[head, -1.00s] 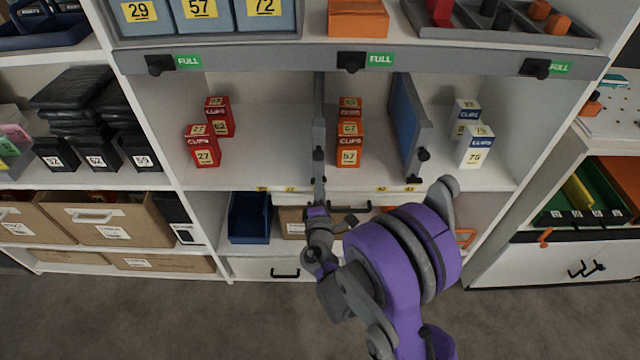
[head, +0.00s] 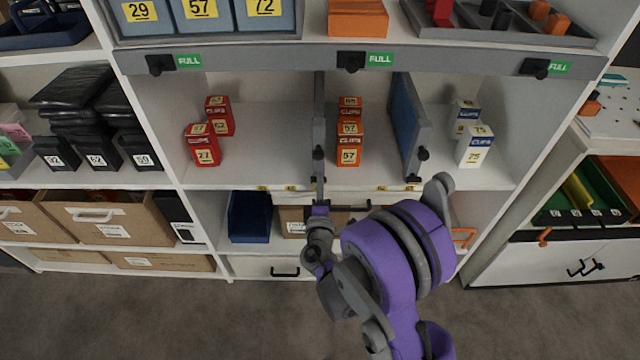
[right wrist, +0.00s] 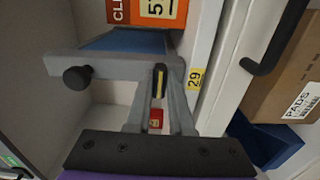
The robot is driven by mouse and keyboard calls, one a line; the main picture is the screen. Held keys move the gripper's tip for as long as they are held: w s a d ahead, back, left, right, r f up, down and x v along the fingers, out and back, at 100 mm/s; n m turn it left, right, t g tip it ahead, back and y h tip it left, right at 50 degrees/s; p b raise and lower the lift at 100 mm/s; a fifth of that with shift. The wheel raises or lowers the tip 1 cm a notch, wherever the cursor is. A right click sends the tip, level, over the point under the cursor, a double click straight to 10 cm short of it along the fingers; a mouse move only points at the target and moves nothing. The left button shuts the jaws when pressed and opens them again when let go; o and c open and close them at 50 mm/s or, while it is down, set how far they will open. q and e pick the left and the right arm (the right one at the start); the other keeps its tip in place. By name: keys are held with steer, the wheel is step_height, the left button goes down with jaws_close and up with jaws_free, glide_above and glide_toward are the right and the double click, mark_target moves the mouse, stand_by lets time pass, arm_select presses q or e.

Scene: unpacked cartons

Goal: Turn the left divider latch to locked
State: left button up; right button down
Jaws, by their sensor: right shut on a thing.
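The left divider (head: 319,115) stands edge-on between the red and orange clip boxes; in the right wrist view its grey front bar (right wrist: 120,67) and dark knob (right wrist: 77,78) show. Its latch (right wrist: 160,78), dark with a yellow strip, is at the lower front, between my right fingertips. My right gripper (head: 319,208) is at the shelf's front edge below the divider, shut on the latch; it also shows in the right wrist view (right wrist: 161,95). A red label with a lock mark (right wrist: 156,120) shows between the fingers. The fingers hide part of the latch. My left gripper is out of view.
Orange clip boxes (head: 348,142) stand close right of the divider, red ones (head: 202,150) further left. A second, blue-faced divider (head: 405,115) stands to the right. A blue bin (head: 249,217) and a drawer (head: 262,268) are below the shelf.

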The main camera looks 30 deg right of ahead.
steer(key=c, duration=0.8)
jaws_free()
steer(key=v, duration=1.1)
steer(key=shift+d, duration=0.15)
